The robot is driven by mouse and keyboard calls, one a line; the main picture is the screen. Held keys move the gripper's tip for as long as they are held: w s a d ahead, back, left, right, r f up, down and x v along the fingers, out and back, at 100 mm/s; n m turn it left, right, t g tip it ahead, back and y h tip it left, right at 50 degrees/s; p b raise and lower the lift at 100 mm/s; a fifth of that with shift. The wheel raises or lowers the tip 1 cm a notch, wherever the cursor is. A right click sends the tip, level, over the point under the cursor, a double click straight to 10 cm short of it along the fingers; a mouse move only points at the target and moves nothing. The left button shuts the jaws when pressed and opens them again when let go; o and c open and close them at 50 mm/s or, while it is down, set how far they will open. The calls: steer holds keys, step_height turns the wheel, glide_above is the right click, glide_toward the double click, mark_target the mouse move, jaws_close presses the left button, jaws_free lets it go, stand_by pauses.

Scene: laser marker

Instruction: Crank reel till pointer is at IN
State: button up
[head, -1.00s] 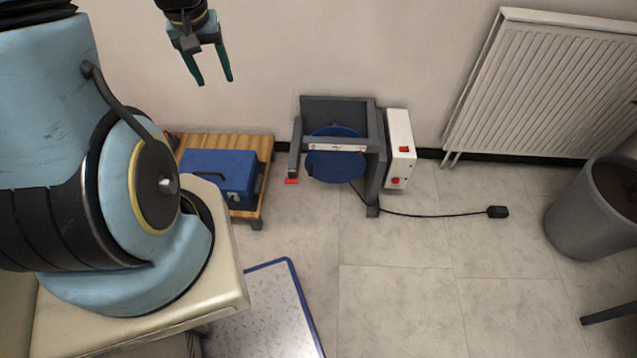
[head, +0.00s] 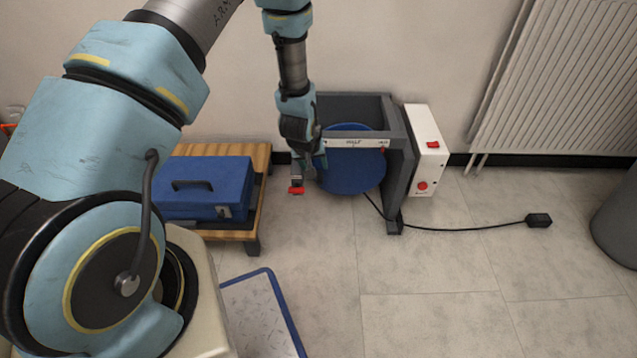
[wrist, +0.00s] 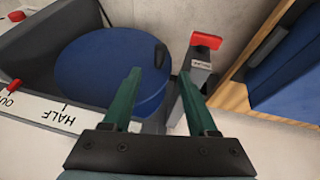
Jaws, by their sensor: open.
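The reel is a blue disc (head: 355,172) in a grey frame (head: 400,160); the disc also shows in the wrist view (wrist: 100,65). A black knob (wrist: 161,54) stands up near its rim. A white scale strip (head: 350,143) crosses the frame; in the wrist view it reads HALF and OUT. The red pointer (wrist: 13,88) is at OUT; the IN end is hidden. My gripper (wrist: 161,74) is open, its fingertips on either side of the knob's line and apparently short of it. In the head view my gripper (head: 308,165) is at the reel's left side, covering part of it.
A grey post with a red tab (wrist: 206,40) stands close by my right finger. A white box with red buttons (head: 428,150) adjoins the frame's right side. A blue toolbox (head: 205,188) sits on a wooden stand to the left. A black cable crosses the floor.

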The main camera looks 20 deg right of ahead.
mark_target(319, 178)
steer(key=b+x, duration=0.2)
steer(key=x, duration=0.7)
steer(key=shift+w+f, duration=0.1)
steer(key=shift+f, duration=0.25)
steer(key=shift+c, duration=0.4)
jaws_close()
steer(key=shift+b, duration=0.3)
